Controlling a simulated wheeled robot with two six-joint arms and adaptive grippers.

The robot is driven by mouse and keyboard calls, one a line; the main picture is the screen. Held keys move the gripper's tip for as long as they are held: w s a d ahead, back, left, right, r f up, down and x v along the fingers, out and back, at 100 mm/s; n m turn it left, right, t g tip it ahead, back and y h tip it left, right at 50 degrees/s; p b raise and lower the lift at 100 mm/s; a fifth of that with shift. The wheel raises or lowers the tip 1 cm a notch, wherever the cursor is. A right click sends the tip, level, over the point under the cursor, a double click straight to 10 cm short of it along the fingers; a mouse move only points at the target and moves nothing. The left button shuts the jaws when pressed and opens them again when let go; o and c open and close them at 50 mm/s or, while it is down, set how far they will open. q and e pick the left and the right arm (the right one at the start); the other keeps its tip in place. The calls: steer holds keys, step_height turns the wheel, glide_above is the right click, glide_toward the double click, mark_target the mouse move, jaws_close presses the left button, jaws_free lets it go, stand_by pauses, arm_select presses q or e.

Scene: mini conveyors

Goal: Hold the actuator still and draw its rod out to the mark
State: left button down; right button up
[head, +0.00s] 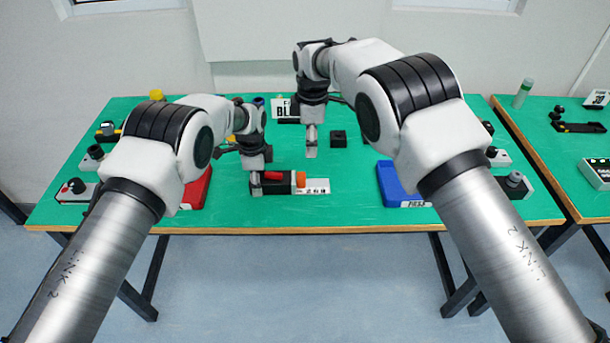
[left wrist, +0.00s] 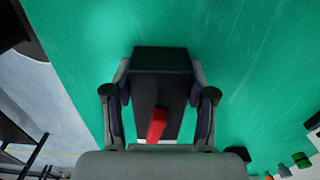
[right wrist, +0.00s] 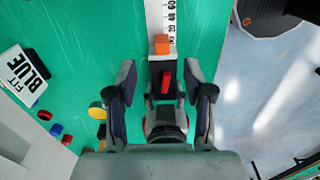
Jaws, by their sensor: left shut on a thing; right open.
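The actuator is a dark block (head: 275,188) lying on the green table in the head view, with a red part on top and an orange rod end (head: 300,179) at its right. A white scale strip (head: 317,186) extends right from it; numbers 40 and 60 show in the right wrist view (right wrist: 171,18). My left gripper (head: 257,182) is shut on the actuator's body; the left wrist view shows its fingers on both sides of the dark body (left wrist: 160,62). My right gripper (head: 310,155) is open and empty, above and behind the rod end.
A red tray (head: 196,190) lies left of the actuator and a blue tray (head: 398,188) right of it. A small black block (head: 338,138) and a "FIT BLUE" sign (head: 286,109) stand behind. Bare green table lies between the scale and the blue tray.

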mark_target(301, 180)
steer(key=f, duration=0.4)
steer(key=a+f, duration=0.1)
steer(key=f, duration=0.7)
steer(key=shift+s+a, duration=0.2)
steer(key=shift+a, duration=0.05)
steer(key=shift+d, duration=0.1)
jaws_close()
